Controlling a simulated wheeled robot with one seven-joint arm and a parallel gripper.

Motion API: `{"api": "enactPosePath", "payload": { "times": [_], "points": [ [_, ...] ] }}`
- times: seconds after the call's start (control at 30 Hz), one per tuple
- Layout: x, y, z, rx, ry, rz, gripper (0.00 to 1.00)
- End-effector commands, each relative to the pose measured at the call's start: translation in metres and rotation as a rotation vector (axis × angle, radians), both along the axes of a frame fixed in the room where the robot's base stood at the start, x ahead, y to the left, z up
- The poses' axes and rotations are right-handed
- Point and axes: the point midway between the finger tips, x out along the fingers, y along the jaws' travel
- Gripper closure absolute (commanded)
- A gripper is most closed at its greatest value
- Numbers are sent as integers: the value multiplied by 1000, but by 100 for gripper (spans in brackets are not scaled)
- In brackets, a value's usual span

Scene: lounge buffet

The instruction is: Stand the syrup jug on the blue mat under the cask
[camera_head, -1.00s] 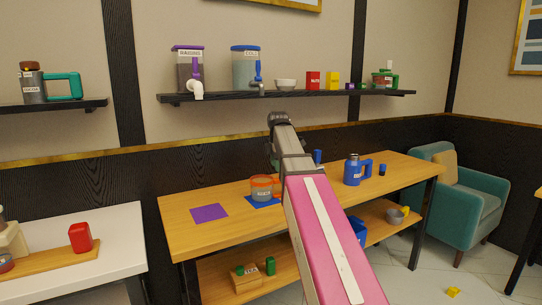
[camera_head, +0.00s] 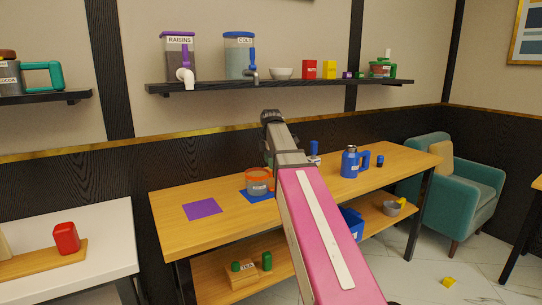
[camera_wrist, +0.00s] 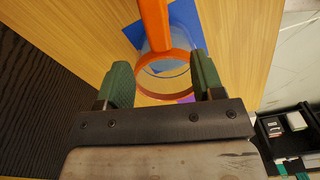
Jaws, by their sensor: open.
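A clear jug with an orange rim (camera_head: 259,188) stands on the table at the blue mat (camera_head: 249,194); its label is too small to read surely. The wrist view shows its orange rim (camera_wrist: 139,84) and orange handle (camera_wrist: 154,25), with the blue mat (camera_wrist: 184,17) beneath. My gripper (camera_wrist: 163,78) is open, its green fingers on either side of the rim, not closed on it. In the head view my arm mostly hides the gripper. The cask marked COLD (camera_head: 239,62), with a blue tap, is on the shelf above the mat.
A purple mat (camera_head: 202,209) lies left of the jug. A blue lidded jug (camera_head: 349,164) and a small blue cup (camera_head: 380,161) stand further right. The RAISINS dispenser (camera_head: 177,60) shares the shelf (camera_head: 210,88) above. The table's front left is clear.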

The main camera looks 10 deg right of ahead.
Motion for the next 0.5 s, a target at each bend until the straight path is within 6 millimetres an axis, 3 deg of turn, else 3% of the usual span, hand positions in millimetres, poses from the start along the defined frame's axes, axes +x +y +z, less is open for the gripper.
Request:
{"api": "enactPosePath", "payload": {
  "times": [0.2, 0.5],
  "points": [
    [-1, 0, -38, 0, 1, 0, 38],
    [0, 0, -69, 0, 1, 0, 38]
  ]
}}
